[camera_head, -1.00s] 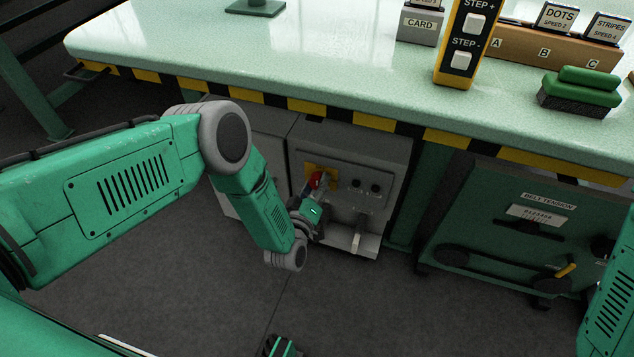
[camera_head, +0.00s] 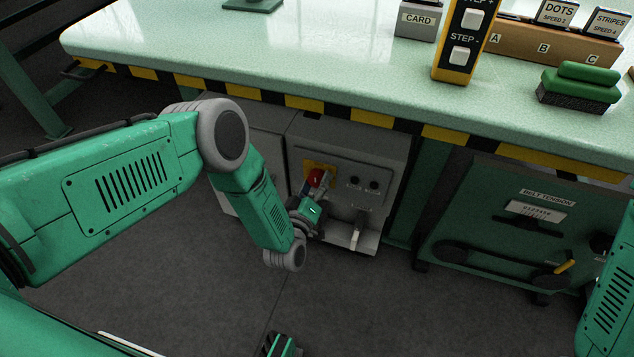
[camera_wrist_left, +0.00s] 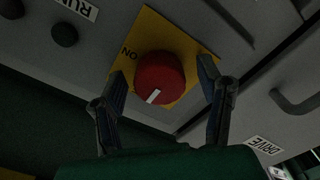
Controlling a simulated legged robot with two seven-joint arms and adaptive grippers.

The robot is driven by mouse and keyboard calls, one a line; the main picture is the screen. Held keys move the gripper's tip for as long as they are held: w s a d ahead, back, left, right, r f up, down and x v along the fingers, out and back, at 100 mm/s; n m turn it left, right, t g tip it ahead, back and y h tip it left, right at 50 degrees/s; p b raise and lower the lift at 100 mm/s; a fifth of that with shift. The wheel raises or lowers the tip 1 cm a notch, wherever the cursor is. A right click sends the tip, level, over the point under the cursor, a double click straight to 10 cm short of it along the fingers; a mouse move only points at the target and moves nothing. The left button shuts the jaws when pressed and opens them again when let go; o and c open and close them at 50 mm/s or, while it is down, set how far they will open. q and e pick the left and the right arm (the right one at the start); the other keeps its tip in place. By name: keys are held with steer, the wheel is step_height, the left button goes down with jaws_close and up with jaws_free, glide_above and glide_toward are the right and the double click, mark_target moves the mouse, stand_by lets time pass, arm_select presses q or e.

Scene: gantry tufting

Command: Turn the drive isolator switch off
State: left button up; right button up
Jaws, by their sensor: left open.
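The drive isolator switch is a red round knob (camera_head: 315,178) on a yellow plate, on the front of a grey cabinet (camera_head: 372,158) under the table. In the left wrist view the red knob (camera_wrist_left: 158,77) has a white pointer mark toward its lower left side. An upside-down ON label is on the yellow plate (camera_wrist_left: 150,28). My left gripper (camera_head: 319,190) is at the knob. In the left wrist view its open fingers (camera_wrist_left: 162,70) stand on either side of the knob, with visible gaps; I cannot tell whether either touches. My right gripper's fingers do not show.
The table edge (camera_head: 304,103) with yellow and black stripes overhangs the cabinet. A green belt tension unit (camera_head: 500,225) stands farther right. Open floor (camera_head: 190,290) lies in front.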

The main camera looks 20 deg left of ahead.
arm_select(q)
steer(key=s, duration=1.2)
steer(key=shift+a, duration=0.2)
